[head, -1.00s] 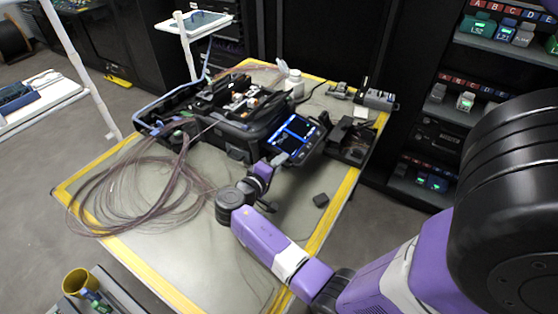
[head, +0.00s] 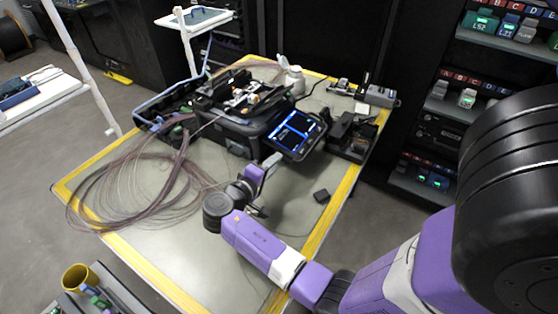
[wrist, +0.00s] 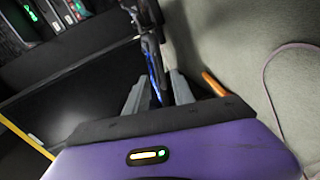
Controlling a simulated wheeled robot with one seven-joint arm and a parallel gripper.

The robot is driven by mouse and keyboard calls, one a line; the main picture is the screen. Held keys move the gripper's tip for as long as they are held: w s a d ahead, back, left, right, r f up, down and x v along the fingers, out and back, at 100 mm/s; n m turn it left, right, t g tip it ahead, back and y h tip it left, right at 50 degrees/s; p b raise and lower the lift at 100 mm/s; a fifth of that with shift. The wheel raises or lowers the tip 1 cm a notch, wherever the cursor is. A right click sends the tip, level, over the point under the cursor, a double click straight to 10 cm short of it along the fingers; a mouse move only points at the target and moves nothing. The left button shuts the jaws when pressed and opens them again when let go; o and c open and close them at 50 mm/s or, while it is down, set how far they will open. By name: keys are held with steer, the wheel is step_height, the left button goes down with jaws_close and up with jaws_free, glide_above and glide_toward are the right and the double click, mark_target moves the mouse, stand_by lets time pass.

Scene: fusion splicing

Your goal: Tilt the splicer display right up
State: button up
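The splicer (head: 235,131) is a dark boxy unit on the yellow-edged table. Its display (head: 297,132), a dark tilted panel with a lit blue screen, juts from its right front side. My gripper (head: 272,162) is just in front of the display's lower left edge, seemingly apart from it. In the wrist view my gripper (wrist: 159,76) has its two grey fingers spread with a gap between them. The display (wrist: 154,68) shows there nearly edge-on as a dark strip with blue glow, beyond and between the fingertips. Whether a finger touches it is unclear.
Thin brown fibre coils (head: 135,195) cover the left of the table (head: 235,270). A small black block (head: 321,196) lies near the right edge. A black tool tray (head: 352,137) stands close right of the display. A white bottle (head: 295,80) stands behind.

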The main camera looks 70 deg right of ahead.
steer(key=shift+v, duration=1.9)
